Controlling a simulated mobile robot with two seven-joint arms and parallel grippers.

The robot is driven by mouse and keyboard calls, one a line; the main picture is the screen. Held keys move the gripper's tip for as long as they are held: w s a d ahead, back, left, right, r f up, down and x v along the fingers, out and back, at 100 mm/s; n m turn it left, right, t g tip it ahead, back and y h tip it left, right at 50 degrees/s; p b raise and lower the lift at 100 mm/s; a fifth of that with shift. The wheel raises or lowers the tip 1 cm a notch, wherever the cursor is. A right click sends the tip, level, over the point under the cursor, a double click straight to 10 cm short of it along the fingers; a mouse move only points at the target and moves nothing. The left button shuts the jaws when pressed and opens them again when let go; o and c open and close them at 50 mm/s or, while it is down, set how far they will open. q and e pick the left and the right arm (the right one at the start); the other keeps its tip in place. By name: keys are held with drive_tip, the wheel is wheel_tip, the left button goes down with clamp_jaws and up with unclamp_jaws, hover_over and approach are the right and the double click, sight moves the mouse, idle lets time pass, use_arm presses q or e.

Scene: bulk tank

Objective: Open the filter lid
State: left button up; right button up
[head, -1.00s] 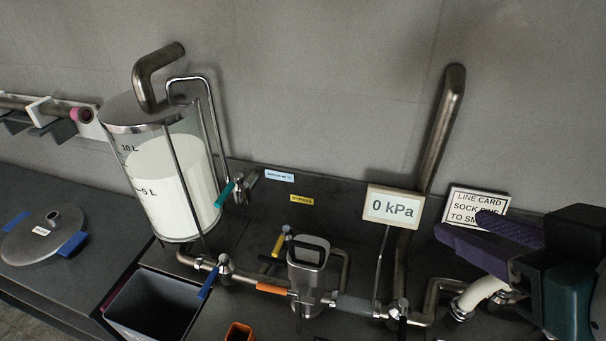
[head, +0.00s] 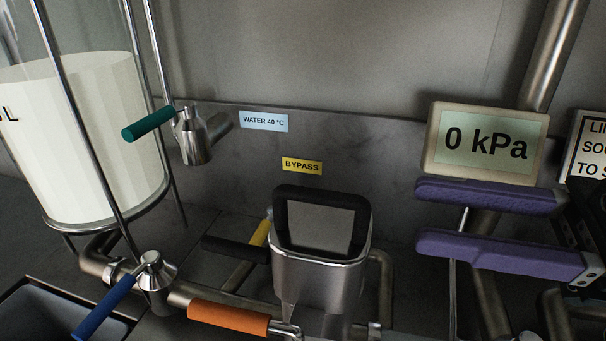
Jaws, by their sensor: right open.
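The filter housing (head: 318,287) is a steel vessel in the lower middle of the head view. A black loop handle (head: 323,194) stands up at its top; I take it as the lid's handle. A dark bar (head: 235,249) sticks out to its left, and an orange-sleeved lever (head: 228,317) lies below. My right gripper (head: 422,216) has two purple padded fingers, one above the other, pointing left. It is open and empty, right of the filter handle and apart from it, in front of the pressure display's lower edge. My left gripper is not in view.
A pressure display (head: 487,144) reads 0 kPa behind my right gripper. The milk tank (head: 85,140) stands at left. A teal-handled valve (head: 192,137), a blue-handled valve (head: 152,270) and a yellow lever (head: 245,256) surround the piping. A dark bin (head: 45,310) is at lower left.

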sight(356, 203)
drive_tip(key=p+x, duration=0.1)
drive_tip(key=x, duration=0.8)
drive_tip(key=shift+a, duration=0.4)
clamp_jaws()
idle(0.9)
